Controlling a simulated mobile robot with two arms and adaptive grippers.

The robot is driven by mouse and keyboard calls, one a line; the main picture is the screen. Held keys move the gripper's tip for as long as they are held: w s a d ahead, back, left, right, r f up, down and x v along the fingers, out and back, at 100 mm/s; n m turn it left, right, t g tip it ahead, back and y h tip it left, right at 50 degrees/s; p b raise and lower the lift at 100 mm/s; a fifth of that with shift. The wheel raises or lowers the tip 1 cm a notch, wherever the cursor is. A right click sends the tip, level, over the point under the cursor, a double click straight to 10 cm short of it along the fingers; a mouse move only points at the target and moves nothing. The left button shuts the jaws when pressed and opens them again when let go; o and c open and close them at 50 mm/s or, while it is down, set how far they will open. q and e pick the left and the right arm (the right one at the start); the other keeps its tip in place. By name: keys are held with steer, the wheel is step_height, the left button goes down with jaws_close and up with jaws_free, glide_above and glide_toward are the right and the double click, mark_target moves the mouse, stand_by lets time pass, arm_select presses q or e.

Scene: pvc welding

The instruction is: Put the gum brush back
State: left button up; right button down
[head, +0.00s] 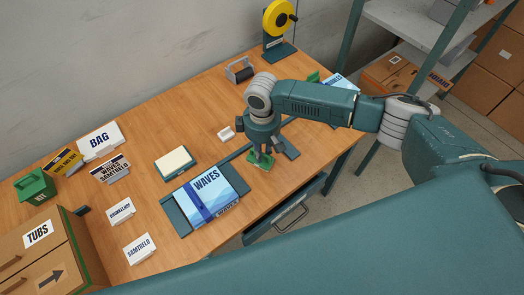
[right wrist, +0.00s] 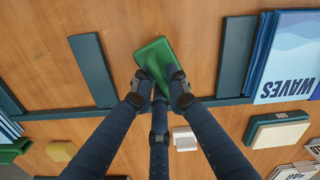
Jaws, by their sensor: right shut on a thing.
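The green thing I take to be the gum brush (head: 259,163) is at the front part of the wooden table, right of the blue WAVES pack. It also shows in the right wrist view (right wrist: 153,52), between two teal divider strips. My right gripper (head: 262,150) is above it, pointing down, with its fingers shut on it. In the right wrist view my right gripper (right wrist: 158,82) covers its lower end. I cannot tell whether it touches the tabletop. My left gripper is not in view.
The WAVES pack (head: 208,194) lies in a teal frame left of the gripper. A cream pad (head: 174,162) and small white block (head: 226,133) are nearby. A yellow hexagonal piece (right wrist: 61,151) lies behind. A grey-handled tool (head: 239,71) and yellow reel (head: 279,17) stand at the back.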

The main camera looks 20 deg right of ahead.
steer(key=c, duration=1.7)
jaws_free()
steer(key=shift+r, duration=0.1)
steer(key=shift+r+b, duration=1.4)
steer(key=shift+r, duration=4.7)
